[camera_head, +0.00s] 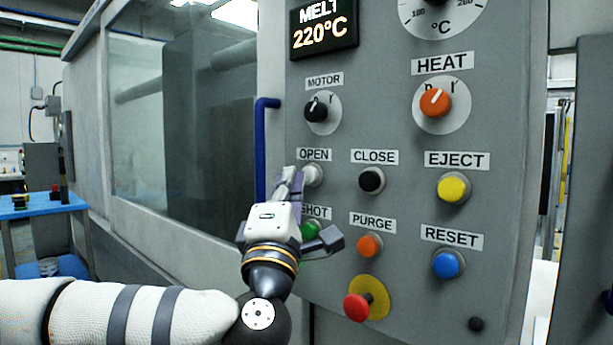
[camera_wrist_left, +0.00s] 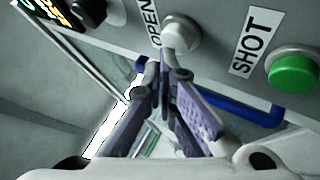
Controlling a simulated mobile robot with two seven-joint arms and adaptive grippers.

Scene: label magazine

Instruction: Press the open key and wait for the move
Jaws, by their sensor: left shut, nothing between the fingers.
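The open key is a white round button (camera_head: 313,175) under the OPEN label (camera_head: 314,155) on the grey control panel (camera_head: 400,220). In the left wrist view the white button (camera_wrist_left: 181,33) lies just beyond my fingertips. My left gripper (camera_head: 296,174) is shut and empty, its tips at the left side of the button. In the left wrist view the shut fingertips (camera_wrist_left: 166,68) point toward the button. I cannot tell whether they touch it. My right gripper is not in view.
The green SHOT button (camera_head: 309,229) sits just below, partly behind my gripper. CLOSE (camera_head: 372,180), PURGE (camera_head: 369,246) and a red mushroom button (camera_head: 357,307) are to the right. A blue handle (camera_head: 262,150) stands left of the panel, beside the machine window (camera_head: 140,110).

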